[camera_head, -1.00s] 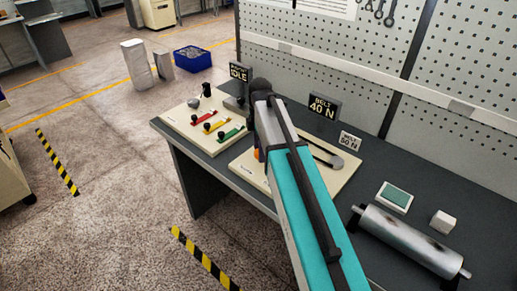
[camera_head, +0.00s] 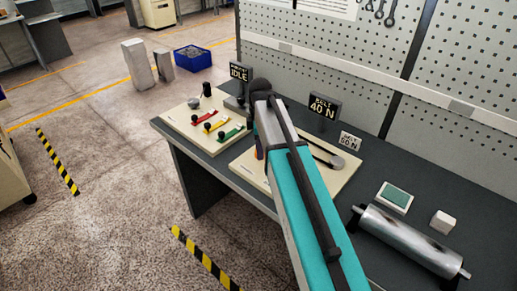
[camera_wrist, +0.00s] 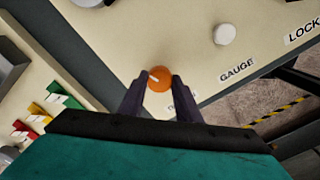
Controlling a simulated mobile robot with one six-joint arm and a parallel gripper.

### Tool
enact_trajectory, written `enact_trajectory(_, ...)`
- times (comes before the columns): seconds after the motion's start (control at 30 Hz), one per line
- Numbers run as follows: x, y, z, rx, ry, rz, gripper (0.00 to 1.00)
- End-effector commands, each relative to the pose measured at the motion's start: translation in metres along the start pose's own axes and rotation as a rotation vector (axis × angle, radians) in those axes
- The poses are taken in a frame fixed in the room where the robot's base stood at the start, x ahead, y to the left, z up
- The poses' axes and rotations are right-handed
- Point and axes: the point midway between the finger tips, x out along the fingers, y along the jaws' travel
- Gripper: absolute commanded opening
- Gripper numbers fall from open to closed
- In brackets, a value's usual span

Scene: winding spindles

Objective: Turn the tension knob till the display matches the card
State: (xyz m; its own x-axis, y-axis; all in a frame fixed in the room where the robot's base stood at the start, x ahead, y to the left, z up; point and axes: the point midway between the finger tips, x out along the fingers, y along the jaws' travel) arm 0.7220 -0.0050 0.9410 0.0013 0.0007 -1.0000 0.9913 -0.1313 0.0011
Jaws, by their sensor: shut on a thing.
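The orange knob (camera_wrist: 160,84), with a pale pointer mark, sits between the two dark fingers of my gripper (camera_wrist: 160,90) in the wrist view. The fingers are shut on it. In the head view my arm hides most of the knob and its cream panel (camera_head: 338,178). The display (camera_head: 323,107) behind the panel reads BELT 40 N. A small white card (camera_head: 349,141) stands to the right of the display; its number is too small to read surely, 50 N or 60 N.
Left of my arm, another cream panel (camera_head: 190,127) carries red, yellow and green levers, with an IDLE sign (camera_head: 239,72) behind it. A metal roller (camera_head: 410,240), a green-faced box (camera_head: 395,196) and a white block (camera_head: 443,222) lie at right. A pegboard (camera_head: 445,95) stands behind the table.

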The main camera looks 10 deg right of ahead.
Motion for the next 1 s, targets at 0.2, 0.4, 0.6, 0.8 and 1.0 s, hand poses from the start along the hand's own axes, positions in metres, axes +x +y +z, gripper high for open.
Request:
enact_trajectory(0.2,0.0003,-0.0032,0.0005,0.169,-0.002,-0.009,0.08)
enact_trajectory(0.4,0.0004,-0.0034,0.0007,0.349,-0.003,-0.009,0.08)
enact_trajectory(0.6,0.0007,-0.0035,0.0008,0.530,-0.004,-0.008,0.08)
enact_trajectory(0.8,0.0011,-0.0036,0.0009,0.692,-0.005,-0.008,0.08)
enact_trajectory(1.0,0.0014,-0.0036,0.0009,0.809,-0.006,-0.008,0.08)
